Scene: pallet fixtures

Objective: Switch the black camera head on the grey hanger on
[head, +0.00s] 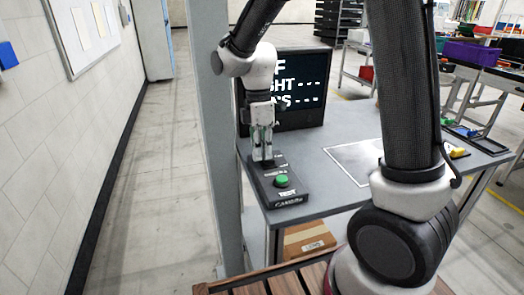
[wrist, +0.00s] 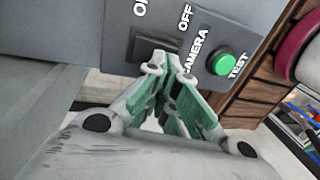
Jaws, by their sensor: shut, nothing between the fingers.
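A dark control box (head: 297,192) lies on the grey table's near left corner, lettered CAMERA, with a green TEST button (head: 281,181). In the wrist view the box (wrist: 222,25) shows the words ON and OFF, the green button (wrist: 223,64), and a dark rocker switch (wrist: 147,42) between the words. My gripper (head: 262,158) points down at the far part of the box. Its shut, empty fingertips (wrist: 168,66) are at the rocker's near edge and partly hide it; I cannot tell whether they touch. The black camera head and grey hanger are not seen.
A black screen (head: 300,88) with white text, partly hidden by my arm, stands behind the box. A grey post (head: 215,130) rises left of the table (head: 335,135). A white-outlined area (head: 357,160) is on the tabletop. A cardboard box (head: 308,240) sits below.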

